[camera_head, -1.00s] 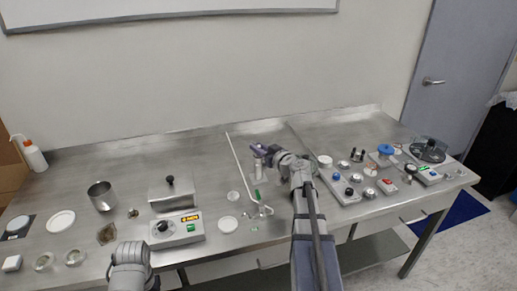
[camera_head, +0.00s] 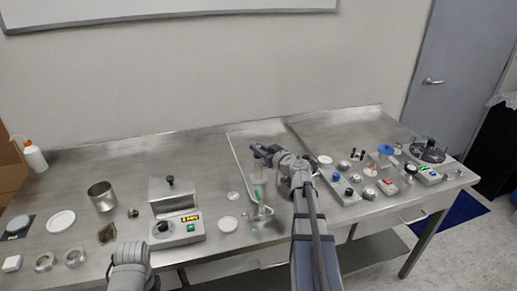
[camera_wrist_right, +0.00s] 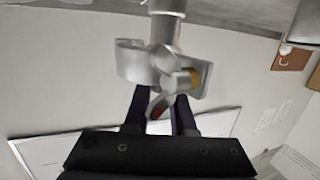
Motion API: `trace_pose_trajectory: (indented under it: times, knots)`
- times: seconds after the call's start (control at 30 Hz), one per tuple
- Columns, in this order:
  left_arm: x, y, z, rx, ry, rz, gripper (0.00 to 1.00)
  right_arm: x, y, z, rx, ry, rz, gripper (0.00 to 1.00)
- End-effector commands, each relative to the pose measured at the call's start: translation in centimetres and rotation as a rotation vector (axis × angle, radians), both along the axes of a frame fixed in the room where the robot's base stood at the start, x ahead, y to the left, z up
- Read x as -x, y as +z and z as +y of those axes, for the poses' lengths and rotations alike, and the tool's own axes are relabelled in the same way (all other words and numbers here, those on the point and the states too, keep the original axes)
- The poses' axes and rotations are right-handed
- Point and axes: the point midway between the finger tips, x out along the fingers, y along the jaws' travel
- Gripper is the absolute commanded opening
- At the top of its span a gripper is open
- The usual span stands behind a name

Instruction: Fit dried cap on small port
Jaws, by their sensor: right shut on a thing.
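My right gripper (camera_head: 262,151) is above the middle of the bench. In the right wrist view its dark fingers (camera_wrist_right: 160,112) are shut on part of a grey metal fitting (camera_wrist_right: 135,62). This fitting has a round collar, a vertical stem, a yellow-orange ring and a small red piece between the fingers. In the head view a pale vertical piece (camera_head: 258,171) hangs below the gripper, above a green part of a thin metal stand (camera_head: 240,160). I cannot tell the dried cap or the small port apart for sure. My left gripper is not visible; only my left arm shows.
A hotplate-like box with a display (camera_head: 178,228) and a steel beaker (camera_head: 102,196) stand on the left. Small knobs, fittings and trays (camera_head: 345,196) crowd the right side. The back strip of the bench is mostly clear.

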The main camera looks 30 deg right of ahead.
Motion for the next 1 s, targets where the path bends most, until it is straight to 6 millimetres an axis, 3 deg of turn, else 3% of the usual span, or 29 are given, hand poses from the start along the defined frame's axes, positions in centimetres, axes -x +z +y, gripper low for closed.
trace_pose_trajectory:
  times: [1.0]
  knots:
    - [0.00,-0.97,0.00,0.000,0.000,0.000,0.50,0.00,-0.97,0.00,0.000,0.000,0.000,0.00]
